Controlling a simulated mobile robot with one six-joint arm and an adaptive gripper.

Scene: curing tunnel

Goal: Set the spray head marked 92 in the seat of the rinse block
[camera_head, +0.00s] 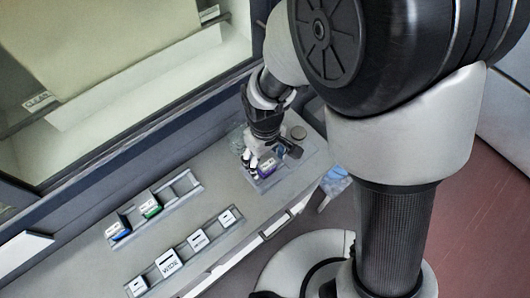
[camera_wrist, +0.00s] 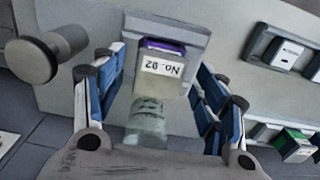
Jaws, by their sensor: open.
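The spray head marked 92 (camera_wrist: 163,66) has a purple body and a white label that reads "No. 92" upside down in the wrist view. In the head view the purple piece (camera_head: 266,169) shows at the right end of the bench, under my arm. My gripper (camera_wrist: 159,72) is open, with one blue-padded finger on each side of the spray head. It also shows in the head view (camera_head: 256,161), pointing down. A translucent cylinder (camera_wrist: 148,118) lies between the fingers, nearer the palm; I cannot tell whether it belongs to the spray head. I cannot make out which thing is the rinse block.
A grey rack (camera_head: 180,191) holds a blue piece (camera_head: 117,232) and a green piece (camera_head: 150,207). A front rack (camera_head: 182,254) carries several white labels. A round grey knob (camera_wrist: 45,56) stands left of my gripper in the wrist view. The bench between is clear.

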